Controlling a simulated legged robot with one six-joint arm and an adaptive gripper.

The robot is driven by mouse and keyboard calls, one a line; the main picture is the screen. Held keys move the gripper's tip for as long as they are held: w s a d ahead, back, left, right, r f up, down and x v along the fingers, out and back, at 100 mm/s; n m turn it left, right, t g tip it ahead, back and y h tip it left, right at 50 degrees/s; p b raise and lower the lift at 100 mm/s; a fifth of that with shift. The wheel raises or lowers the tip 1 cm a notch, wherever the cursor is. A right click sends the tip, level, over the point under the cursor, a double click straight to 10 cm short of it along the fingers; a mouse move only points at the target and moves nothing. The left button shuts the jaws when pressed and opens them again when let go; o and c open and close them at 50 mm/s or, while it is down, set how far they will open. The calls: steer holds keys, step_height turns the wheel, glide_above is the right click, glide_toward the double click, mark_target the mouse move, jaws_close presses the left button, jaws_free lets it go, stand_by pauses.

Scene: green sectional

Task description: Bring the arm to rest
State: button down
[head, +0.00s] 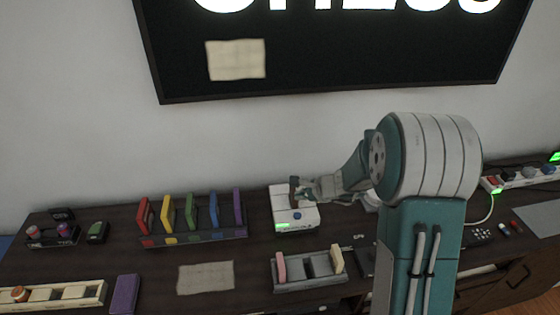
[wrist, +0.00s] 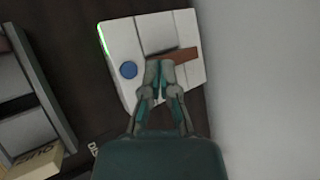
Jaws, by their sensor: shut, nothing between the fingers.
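My gripper (head: 303,187) is over a white box-like device with a blue button (head: 295,214) on the dark table. In the wrist view my gripper (wrist: 159,66) is shut, its fingertips together in front of the white device (wrist: 120,45). A brown bar (wrist: 185,56) shows on the device just beyond the fingertips; I cannot tell whether they touch it. The device has a round blue button (wrist: 128,69) and a lit green strip. My arm reaches out from the right in the head view, bent at a large teal and white joint.
Left of the device, a rack (head: 195,238) holds several upright coloured slabs. A grey tray (head: 309,278) with pink and cream blocks stands in front. A paper sheet (head: 206,277) lies on the table. A power strip (head: 530,177) is at the right. The wall is close behind.

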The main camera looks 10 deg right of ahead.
steer(key=s+a+r+n+g, duration=0.1)
steer(key=s+a+r+n, duration=0.2)
steer(key=s+r+n, duration=0.3)
steer(key=s+a+r+n+g, duration=0.1)
steer(key=s+a+r+n, duration=0.1)
steer(key=s+r+n, duration=0.4)
steer(key=s+d+r+n+h, duration=0.2)
steer(key=s+r+n+h, duration=0.1)
steer(key=s, duration=0.6)
steer(key=s+d+r+n+h, duration=0.2)
steer(key=s+r+n+h, duration=0.1)
steer(key=s, duration=0.7)
steer(key=shift+d+r+n+t, duration=0.3)
steer(key=shift+r+t, duration=0.1)
steer(key=shift+r, duration=0.45)
steer(key=shift+w+a, duration=0.1)
